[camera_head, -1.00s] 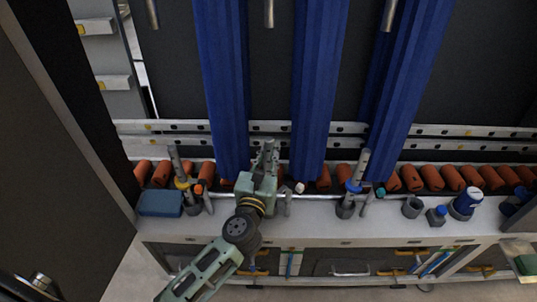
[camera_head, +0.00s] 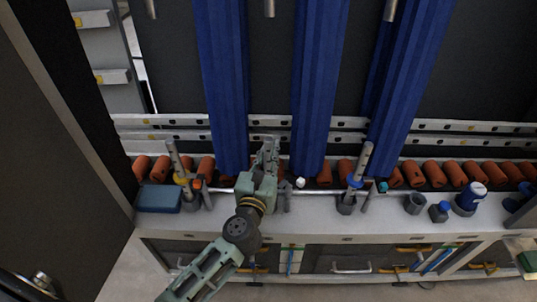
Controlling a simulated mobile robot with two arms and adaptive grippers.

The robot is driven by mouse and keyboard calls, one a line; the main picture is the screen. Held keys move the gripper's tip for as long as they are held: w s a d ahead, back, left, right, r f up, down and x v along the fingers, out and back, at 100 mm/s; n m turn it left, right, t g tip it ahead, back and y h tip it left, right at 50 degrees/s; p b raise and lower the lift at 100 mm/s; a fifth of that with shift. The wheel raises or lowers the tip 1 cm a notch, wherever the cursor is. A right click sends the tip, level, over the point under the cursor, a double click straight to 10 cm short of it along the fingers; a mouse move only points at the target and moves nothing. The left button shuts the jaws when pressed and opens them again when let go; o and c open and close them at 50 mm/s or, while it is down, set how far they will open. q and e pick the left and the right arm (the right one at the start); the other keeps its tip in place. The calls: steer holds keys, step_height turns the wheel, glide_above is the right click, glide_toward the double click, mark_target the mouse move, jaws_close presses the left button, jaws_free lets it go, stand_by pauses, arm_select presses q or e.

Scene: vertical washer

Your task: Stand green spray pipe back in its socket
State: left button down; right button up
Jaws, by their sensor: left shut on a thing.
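My left gripper (camera_head: 266,156) is over the front ledge, in front of the gap between the left and middle blue strips. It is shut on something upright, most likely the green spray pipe. The fingers and wrist hide nearly all of it, and I see no green mark. The pipe's lower end and any socket below are hidden behind my wrist. A grey pipe with a yellow ring (camera_head: 177,161) stands tilted in a holder to the left. One with a blue ring (camera_head: 359,164) stands to the right. My right gripper is not in view.
A blue block (camera_head: 158,198) lies at the ledge's left end. A grey cup (camera_head: 415,203), a small blue-capped bottle (camera_head: 439,211) and a blue-and-white container (camera_head: 469,198) stand at the right. A row of orange rollers (camera_head: 457,175) runs behind the ledge (camera_head: 320,224).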

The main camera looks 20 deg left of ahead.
arm_select(q)
steer(key=shift+f+b, duration=0.35)
steer(key=shift+f, duration=0.2)
steer(key=shift+f, duration=0.1)
steer(key=c, duration=1.5)
jaws_free()
steer(key=shift+c, duration=0.2)
